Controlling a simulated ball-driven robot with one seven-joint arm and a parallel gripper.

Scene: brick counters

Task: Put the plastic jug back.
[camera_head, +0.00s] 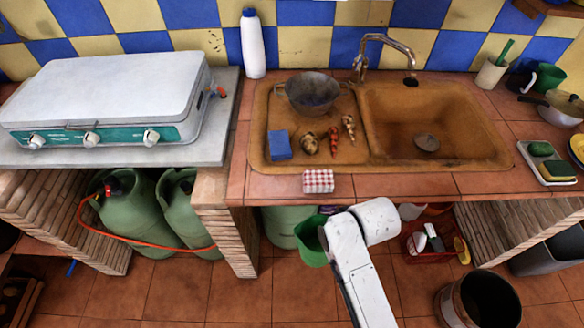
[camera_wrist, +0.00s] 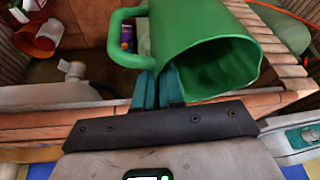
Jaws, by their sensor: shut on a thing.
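The green plastic jug (camera_wrist: 200,45) fills the upper middle of the wrist view, with its handle on the left and its open mouth facing the lower right. My gripper (camera_wrist: 160,82) is shut on the jug, its teal fingers against the jug's near side; the exact contact is partly hidden. In the head view the jug (camera_head: 312,243) shows beside my white arm, in front of the counter's front edge and below its top. My fingers are hidden there.
Gas bottles (camera_head: 140,215) and a red crate (camera_head: 430,238) stand underneath. A dark bucket (camera_head: 482,300) is on the floor at right.

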